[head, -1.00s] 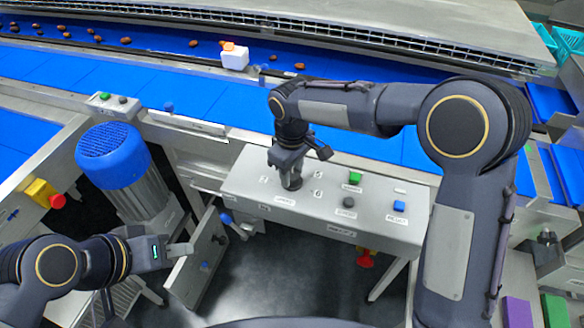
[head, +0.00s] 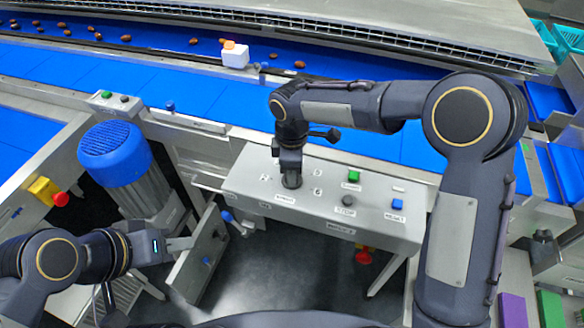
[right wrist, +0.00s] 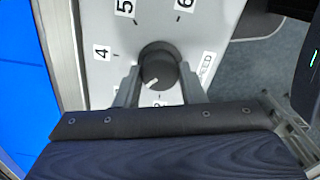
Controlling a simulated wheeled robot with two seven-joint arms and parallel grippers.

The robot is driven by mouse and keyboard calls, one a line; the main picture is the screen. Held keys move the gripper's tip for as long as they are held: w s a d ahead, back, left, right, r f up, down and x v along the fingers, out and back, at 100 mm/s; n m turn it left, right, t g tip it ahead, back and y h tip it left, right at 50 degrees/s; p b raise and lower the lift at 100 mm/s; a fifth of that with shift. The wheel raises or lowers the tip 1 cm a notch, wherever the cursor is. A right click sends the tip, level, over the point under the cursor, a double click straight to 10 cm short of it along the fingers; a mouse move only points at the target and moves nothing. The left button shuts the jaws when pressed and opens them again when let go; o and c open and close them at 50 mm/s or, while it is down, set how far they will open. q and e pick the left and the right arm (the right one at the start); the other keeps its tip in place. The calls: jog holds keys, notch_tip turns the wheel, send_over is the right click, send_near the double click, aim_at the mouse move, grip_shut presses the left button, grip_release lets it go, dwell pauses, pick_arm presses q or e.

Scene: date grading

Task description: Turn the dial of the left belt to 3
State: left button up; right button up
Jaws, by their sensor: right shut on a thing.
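The dial (head: 292,182) is a dark round knob on the grey control panel (head: 384,228). My right gripper (head: 290,170) points down onto it. In the right wrist view the dial (right wrist: 157,62) sits between my two fingers, which are shut on its sides. Its white pointer line slants to the lower left. The digits 4, 5 and 6 and part of the word SPEED show around it; the lower digits are mostly hidden by my gripper. My left gripper (head: 181,244) is empty, low at the left; its finger gap is unclear.
Green (head: 354,175), dark (head: 348,200) and blue (head: 398,205) buttons stand right of the dial. A red knob (head: 364,257) sits below the panel. A blue-capped motor (head: 113,150) and an open grey door (head: 200,255) are near my left arm. Blue belts run behind.

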jog(key=shift+r, duration=0.1)
dwell(0.3)
jog(key=o, duration=1)
notch_tip(320, 180, up, 8)
jog(key=shift+f+b, duration=0.15)
jog(key=shift+b, duration=0.15)
